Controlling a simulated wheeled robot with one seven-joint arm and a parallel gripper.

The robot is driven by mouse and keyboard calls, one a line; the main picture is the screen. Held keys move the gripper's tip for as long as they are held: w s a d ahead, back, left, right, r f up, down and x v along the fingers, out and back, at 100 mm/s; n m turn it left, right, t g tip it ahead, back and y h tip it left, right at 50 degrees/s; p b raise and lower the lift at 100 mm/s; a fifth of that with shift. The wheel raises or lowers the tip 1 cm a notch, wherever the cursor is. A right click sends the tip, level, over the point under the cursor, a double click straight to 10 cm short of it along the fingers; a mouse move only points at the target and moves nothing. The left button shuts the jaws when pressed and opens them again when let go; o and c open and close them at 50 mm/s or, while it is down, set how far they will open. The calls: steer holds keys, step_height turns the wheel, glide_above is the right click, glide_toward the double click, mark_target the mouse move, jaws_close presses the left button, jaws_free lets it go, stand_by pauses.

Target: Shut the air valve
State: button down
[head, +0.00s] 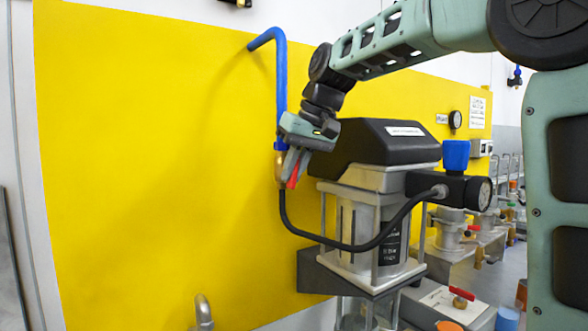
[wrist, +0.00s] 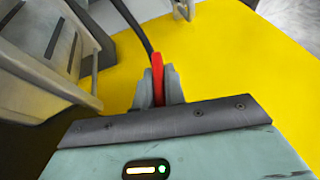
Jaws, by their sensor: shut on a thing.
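The air valve is on the blue pipe (head: 281,90) that comes down the yellow panel. Its red handle (head: 294,170) points downward at a slant in the head view. The red handle also shows in the wrist view (wrist: 157,76), between the two grey fingers. My gripper (head: 292,168) is shut on the red handle; it also shows in the wrist view (wrist: 157,88). The brass valve body (head: 279,165) is partly hidden behind my gripper in the head view.
The drum agitator's black motor housing (head: 375,145) stands just right of my gripper. A black hose (head: 340,246) loops from below the valve to the regulator with a blue knob (head: 456,155). The yellow panel (head: 130,150) is clear on the left.

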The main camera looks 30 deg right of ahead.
steer(key=y, duration=0.3)
steer(key=shift+d+f+m, duration=0.2)
steer(key=shift+m, duration=0.2)
steer(key=shift+r+y+b, duration=0.15)
steer(key=shift+y+b, duration=0.25)
steer(key=shift+y, duration=0.4)
steer(key=c, duration=1.5)
jaws_free()
steer(key=shift+o, duration=0.2)
step_height(320, 180, up, 10)
steer(key=shift+p, duration=0.35)
